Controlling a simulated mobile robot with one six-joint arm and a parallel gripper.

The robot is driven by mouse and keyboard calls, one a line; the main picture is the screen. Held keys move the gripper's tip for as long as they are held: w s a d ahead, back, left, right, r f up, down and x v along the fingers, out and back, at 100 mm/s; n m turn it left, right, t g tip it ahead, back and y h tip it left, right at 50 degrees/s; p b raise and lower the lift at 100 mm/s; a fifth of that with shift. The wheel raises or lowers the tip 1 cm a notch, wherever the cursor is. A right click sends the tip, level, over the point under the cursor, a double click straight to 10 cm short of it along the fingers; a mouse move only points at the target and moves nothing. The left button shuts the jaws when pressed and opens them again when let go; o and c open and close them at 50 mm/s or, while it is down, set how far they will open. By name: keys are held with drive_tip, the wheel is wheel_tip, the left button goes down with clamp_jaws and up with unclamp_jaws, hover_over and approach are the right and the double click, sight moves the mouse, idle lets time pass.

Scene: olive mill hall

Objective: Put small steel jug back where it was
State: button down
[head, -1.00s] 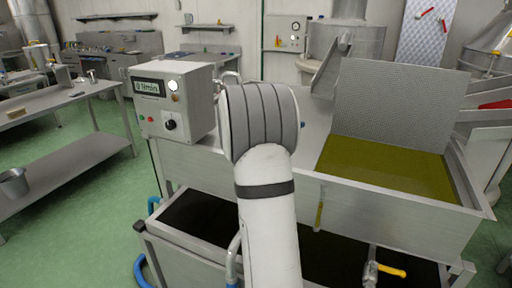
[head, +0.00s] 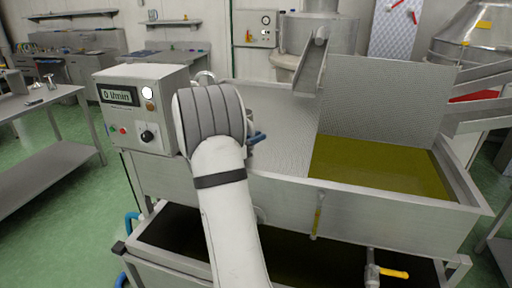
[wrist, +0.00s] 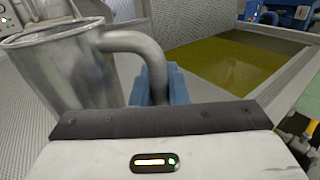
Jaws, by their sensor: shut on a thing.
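The small steel jug (wrist: 62,68) is at the upper left of the wrist view, its open rim up and slightly tilted. My gripper (wrist: 160,85) has blue fingers shut on the jug's curved handle (wrist: 140,45). In the head view my arm hides the jug and most of my gripper. Only a blue finger part (head: 257,137) shows at the arm's right side, over the steel tank.
The steel tank (head: 380,205) holds yellow-green liquid (head: 375,168) at right, with a perforated sheet (head: 385,100) behind. A control box (head: 140,105) stands on its left end. A yellow-handled valve (head: 392,273) sticks out low in front. A steel bench (head: 40,102) is at left.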

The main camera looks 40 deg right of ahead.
drive_tip(key=shift+s+f, duration=0.2)
drive_tip(key=shift+f, duration=1.55)
drive_tip(key=shift+f, duration=0.1)
drive_tip(key=c, duration=1.4)
unclamp_jaws()
drive_tip(key=shift+c, duration=0.2)
